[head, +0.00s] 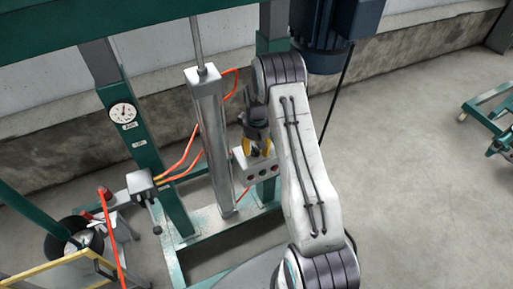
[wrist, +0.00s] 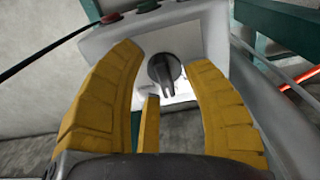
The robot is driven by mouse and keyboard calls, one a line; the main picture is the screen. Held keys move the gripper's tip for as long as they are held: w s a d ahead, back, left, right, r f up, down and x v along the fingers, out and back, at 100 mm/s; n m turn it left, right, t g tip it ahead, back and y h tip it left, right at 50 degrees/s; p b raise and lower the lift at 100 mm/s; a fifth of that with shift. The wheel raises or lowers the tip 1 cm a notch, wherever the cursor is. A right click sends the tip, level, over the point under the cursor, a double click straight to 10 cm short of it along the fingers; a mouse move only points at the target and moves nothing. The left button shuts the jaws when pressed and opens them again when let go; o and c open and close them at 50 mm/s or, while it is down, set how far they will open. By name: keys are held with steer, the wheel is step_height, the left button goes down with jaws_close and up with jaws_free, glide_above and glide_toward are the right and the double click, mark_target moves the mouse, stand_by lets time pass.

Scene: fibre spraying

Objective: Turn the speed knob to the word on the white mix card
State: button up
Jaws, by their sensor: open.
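The dark speed knob (wrist: 164,70) sits on a pale plate on the face of a grey control box (wrist: 190,35) in the wrist view. Its ridge points roughly up and down, slightly tilted. Words around it are too small to read. My gripper (wrist: 160,62) is open, with yellow fingers to the left and right of the knob and a third shorter finger below it. I cannot tell whether any finger touches the knob. In the head view my gripper (head: 257,147) is at the control box (head: 243,172), and the knob is hidden. I cannot make out a white mix card.
Several buttons (head: 262,173) line the box beside my gripper. A steel cylinder (head: 211,140) and orange hoses (head: 180,165) stand to the left, within a green frame (head: 150,175) with a gauge (head: 122,112). A blue motor (head: 335,35) hangs above.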

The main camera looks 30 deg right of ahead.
jaws_close()
stand_by(0.3)
steer(key=shift+f+n+b, duration=0.1)
steer(key=shift+n+b, duration=0.25)
steer(key=shift+n, duration=0.05)
steer(key=n+b, duration=0.2)
steer(key=shift+n, duration=0.4)
steer(key=n+b, duration=0.2)
steer(key=n, duration=0.4)
steer(key=shift+w+a, duration=0.1)
steer(key=shift+w, duration=0.05)
steer(key=shift+n, duration=0.3)
